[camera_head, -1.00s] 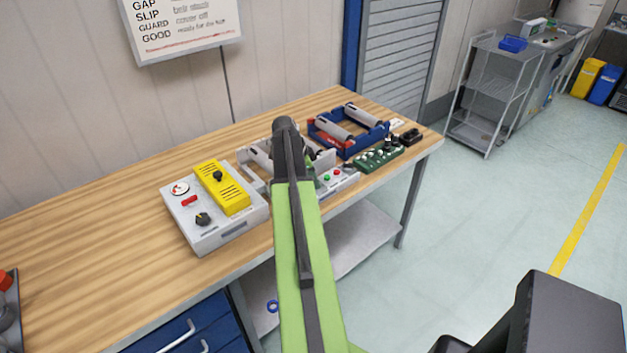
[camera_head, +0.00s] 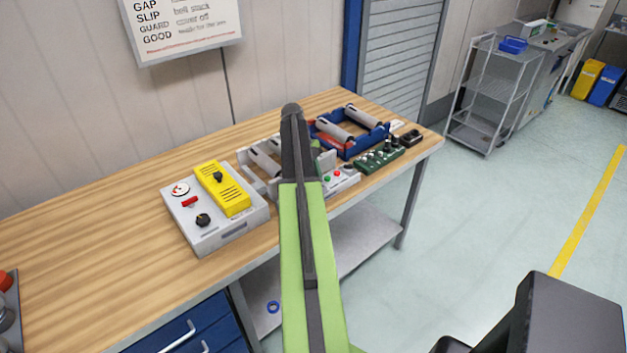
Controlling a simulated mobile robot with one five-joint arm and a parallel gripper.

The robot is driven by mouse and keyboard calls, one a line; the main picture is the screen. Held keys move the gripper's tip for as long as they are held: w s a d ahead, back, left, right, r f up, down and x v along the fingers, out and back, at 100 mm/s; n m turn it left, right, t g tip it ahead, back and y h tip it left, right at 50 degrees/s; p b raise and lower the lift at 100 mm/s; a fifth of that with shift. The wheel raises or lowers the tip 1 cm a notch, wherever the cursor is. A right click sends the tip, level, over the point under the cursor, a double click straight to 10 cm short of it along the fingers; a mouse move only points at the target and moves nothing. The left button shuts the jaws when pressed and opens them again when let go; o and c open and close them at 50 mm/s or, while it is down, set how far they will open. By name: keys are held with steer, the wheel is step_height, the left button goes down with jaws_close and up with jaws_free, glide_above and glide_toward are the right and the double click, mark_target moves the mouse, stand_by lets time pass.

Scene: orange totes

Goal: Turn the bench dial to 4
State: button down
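A light grey control box (camera_head: 222,231) sits on the wooden bench, left of my arm. On its top are a black dial knob (camera_head: 203,220) near the front left, a red switch (camera_head: 190,201), a round white gauge (camera_head: 180,189) and a yellow slotted cover (camera_head: 222,190) with a black knob on it. The dial's numbers are too small to read. My green and dark arm reaches forward over the bench's front edge, to the right of the box. My gripper's fingers cannot be made out; the arm's dark far end hides that area.
Behind and right of my arm are a grey roller unit (camera_head: 262,160), a blue tray with rollers (camera_head: 352,147), a panel with green and red buttons (camera_head: 341,180) and a green board (camera_head: 379,159). A sign (camera_head: 182,28) hangs above.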

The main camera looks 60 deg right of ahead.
steer(key=m, duration=0.2)
steer(key=m+y, duration=0.1)
steer(key=m, duration=0.1)
steer(key=shift+w+d+t+y, duration=0.1)
steer(key=shift+d+t+y, duration=0.05)
steer(key=shift+t+y, duration=0.2)
steer(key=shift+m+t+y, duration=0.45)
steer(key=shift+m, duration=1.65)
steer(key=c, duration=1.1)
jaws_free()
steer(key=p+v, duration=1.6)
steer(key=v, duration=0.1)
steer(key=shift+d, duration=0.25)
steer(key=shift+r, duration=0.1)
